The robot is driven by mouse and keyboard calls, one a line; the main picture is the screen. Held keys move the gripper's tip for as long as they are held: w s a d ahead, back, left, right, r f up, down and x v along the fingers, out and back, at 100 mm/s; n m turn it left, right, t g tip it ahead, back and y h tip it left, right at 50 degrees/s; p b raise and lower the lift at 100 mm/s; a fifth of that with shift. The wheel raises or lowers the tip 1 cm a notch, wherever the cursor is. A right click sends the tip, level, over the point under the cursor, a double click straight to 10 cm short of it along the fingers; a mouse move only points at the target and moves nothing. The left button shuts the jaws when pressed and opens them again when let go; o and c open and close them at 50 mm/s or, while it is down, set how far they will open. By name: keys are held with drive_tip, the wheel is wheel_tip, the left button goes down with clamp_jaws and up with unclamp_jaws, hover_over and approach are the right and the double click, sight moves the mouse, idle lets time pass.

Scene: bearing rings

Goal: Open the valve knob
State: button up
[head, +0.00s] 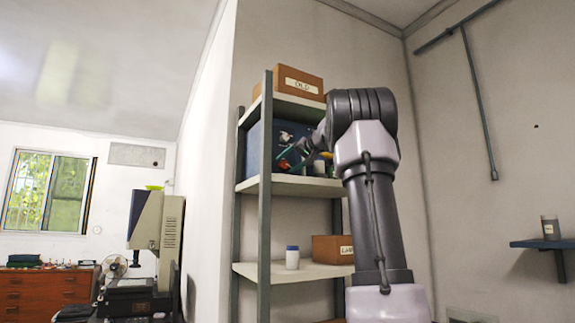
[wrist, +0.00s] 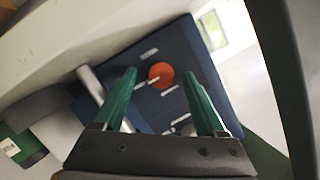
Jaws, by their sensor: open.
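A dark blue panel box (head: 254,150) stands on the middle shelf in the head view. In the wrist view its blue face (wrist: 150,110) appears tilted, with a round orange-red knob (wrist: 161,75) on it. A small pale lever or pointer is beside the knob, and I cannot tell whether it is part of it. My gripper (wrist: 162,90) has green fingers and is open, with the knob showing in the gap between the fingertips. Contact is not visible. In the head view my gripper (head: 293,156) is in front of the box, and my arm hides the box's right side.
The shelf unit (head: 265,200) has upright posts close to the box. A cardboard box (head: 290,82) sits above, and a white jar (head: 292,257) and another carton (head: 332,249) sit below. A silver cylindrical part (wrist: 91,86) stands out left of the knob in the wrist view.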

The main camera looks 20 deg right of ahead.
drive_tip(key=v, duration=1)
drive_tip(key=shift+f, duration=0.1)
